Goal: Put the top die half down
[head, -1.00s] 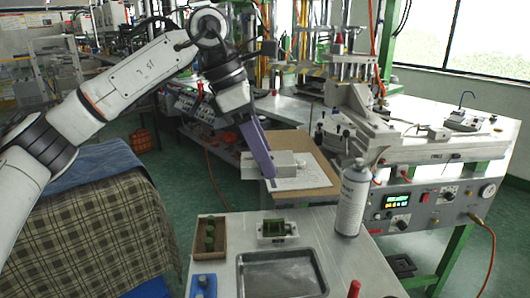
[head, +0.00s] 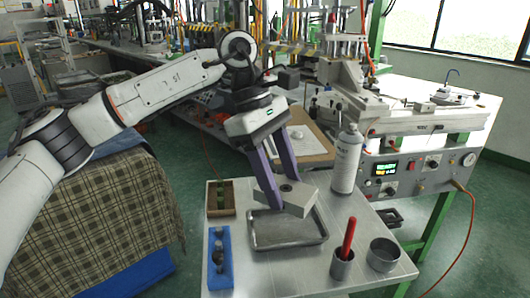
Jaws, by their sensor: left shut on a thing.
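My left gripper (head: 278,196) reaches down over the workbench, its two purple fingers shut on a grey block, the top die half (head: 303,197). The block is tilted in the picture and overlaps the back edge of the metal tray (head: 321,240). I cannot tell whether it touches anything below. The lower die half with green wax, seen earlier behind the tray, is hidden now by the fingers and the held block. My right gripper is not in view.
A brown box with green pieces (head: 231,208) and a blue holder (head: 224,284) stand left. A spray can (head: 346,165) stands behind right. A cup (head: 342,269) with a red-handled tool (head: 348,238) and an empty cup (head: 383,257) stand front right. The bench's front is clear.

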